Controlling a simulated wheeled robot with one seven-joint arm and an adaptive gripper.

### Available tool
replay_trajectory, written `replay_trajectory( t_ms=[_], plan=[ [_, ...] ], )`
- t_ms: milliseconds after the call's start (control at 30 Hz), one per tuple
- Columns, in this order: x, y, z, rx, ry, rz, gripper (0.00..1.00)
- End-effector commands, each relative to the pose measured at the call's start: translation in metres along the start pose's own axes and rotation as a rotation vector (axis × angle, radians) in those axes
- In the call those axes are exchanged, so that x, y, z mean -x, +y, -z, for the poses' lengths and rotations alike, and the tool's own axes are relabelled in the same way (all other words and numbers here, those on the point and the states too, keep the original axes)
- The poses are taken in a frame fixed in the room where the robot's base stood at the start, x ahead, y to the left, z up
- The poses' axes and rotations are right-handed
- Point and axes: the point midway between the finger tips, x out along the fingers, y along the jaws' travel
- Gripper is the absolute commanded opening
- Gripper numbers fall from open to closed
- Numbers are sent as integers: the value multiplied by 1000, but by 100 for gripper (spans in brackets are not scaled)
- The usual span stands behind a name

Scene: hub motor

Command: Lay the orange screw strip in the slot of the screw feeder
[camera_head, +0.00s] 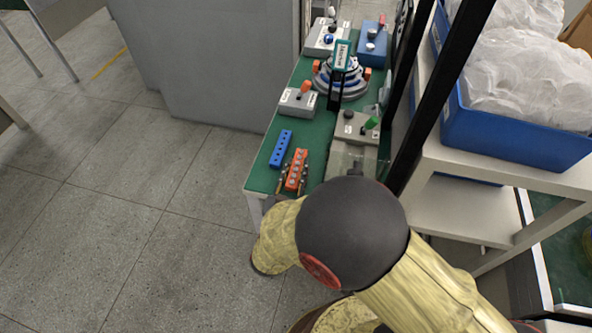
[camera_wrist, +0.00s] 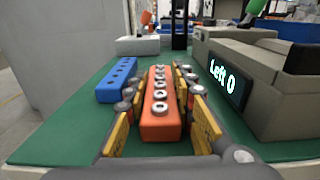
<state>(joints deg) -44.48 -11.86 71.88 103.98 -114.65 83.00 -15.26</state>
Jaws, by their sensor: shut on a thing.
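The orange screw strip (camera_wrist: 160,128) holds a row of several silver screws and lies lengthwise between my fingers. It also shows in the head view (camera_head: 296,170), near the front of the green table. My gripper (camera_wrist: 158,90) is shut on it, one finger along each long side. I cannot tell whether the strip touches the tabletop or is slightly raised. The screw feeder, a grey box (camera_wrist: 272,92) with a dark display reading "Left 0", stands to the right of the strip. It also shows in the head view (camera_head: 354,131). Its slot is not clearly visible.
A blue strip (camera_wrist: 117,80) with empty holes lies left of the orange one. The green tabletop (camera_head: 264,179) also bears several grey button boxes (camera_head: 298,101) and a round fixture (camera_head: 345,86) farther back. A black post and a white shelf with a blue bin (camera_head: 520,140) stand right.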

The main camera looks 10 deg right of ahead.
Motion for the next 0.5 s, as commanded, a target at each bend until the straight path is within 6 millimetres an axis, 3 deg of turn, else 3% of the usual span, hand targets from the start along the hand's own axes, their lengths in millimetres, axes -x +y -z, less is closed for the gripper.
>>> replay_trajectory(
  t_ms=[267,300,500],
  plan=[
    [0,0,2,0,-1,0,0],
    [0,0,1,-1,-1,0,27],
    [0,0,1,-1,0,0,33]
  ],
)
